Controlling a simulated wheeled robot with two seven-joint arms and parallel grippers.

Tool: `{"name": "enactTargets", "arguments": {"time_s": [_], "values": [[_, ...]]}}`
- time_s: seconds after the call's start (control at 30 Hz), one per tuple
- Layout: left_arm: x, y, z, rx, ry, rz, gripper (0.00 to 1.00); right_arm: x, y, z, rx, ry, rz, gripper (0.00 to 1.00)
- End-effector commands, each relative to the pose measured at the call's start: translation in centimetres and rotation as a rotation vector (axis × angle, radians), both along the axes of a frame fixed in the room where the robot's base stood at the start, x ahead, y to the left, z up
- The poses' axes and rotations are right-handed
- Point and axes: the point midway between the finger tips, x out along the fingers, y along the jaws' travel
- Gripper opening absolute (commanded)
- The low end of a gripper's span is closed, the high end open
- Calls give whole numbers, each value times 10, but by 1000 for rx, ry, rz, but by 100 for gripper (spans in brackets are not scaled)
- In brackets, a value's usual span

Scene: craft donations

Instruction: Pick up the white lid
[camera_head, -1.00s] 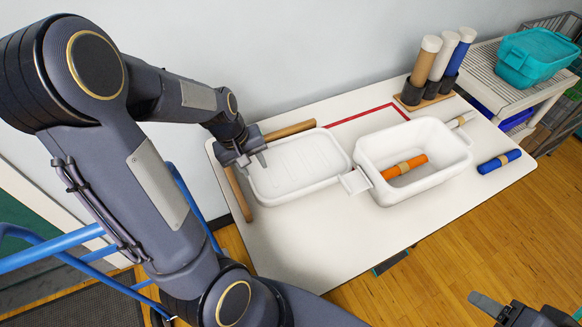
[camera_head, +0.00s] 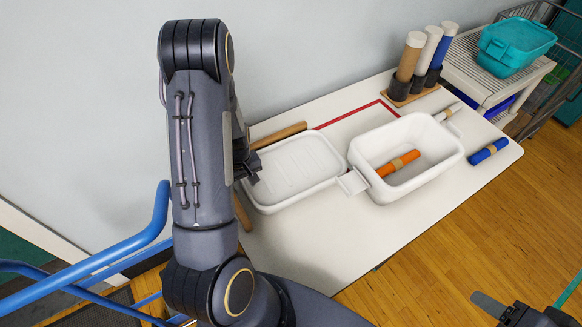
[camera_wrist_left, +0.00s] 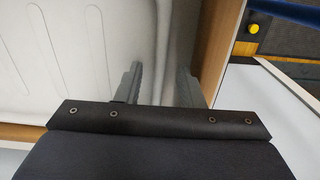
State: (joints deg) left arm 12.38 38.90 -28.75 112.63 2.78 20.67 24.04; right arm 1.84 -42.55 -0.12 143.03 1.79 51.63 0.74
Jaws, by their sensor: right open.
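The white lid (camera_head: 300,168) lies flat on the table, its ribbed inside facing up, left of the white bin (camera_head: 412,183). In the left wrist view the lid (camera_wrist_left: 65,50) fills the left side. My left gripper (camera_head: 250,170) is at the lid's left edge, mostly hidden behind my own arm in the head view. In the left wrist view its two fingers (camera_wrist_left: 160,85) stand apart, with the lid's rim showing between them; I cannot tell whether they touch it. My right gripper (camera_head: 512,312) is open at the bottom right, away from the lid, partly out of frame.
The bin holds an orange roll (camera_head: 398,164) and has a small white tag (camera_head: 353,182) at its left. A brown roll (camera_head: 279,135) lies behind the lid. A blue roll (camera_head: 488,151) lies right. Upright tubes (camera_head: 410,58) stand at the back. The table front is clear.

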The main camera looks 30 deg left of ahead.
Motion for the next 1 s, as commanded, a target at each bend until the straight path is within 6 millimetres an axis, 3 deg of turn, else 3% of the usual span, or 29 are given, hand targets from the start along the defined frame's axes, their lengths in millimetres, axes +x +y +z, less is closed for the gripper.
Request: {"name": "enactTargets", "arguments": {"time_s": [0.27, 0.53, 1.0], "values": [[0, 0, -4, 0, -1, 0, 35, 0, 0, 0, 0, 0, 0, 58], [0, 0, -4, 0, -1, -1, 0, 0, 0, 0, 0, 0, 0, 58], [1, 0, 1, 0, -1, -1, 0, 0, 0, 4, 0, 0, 0, 58]]}}
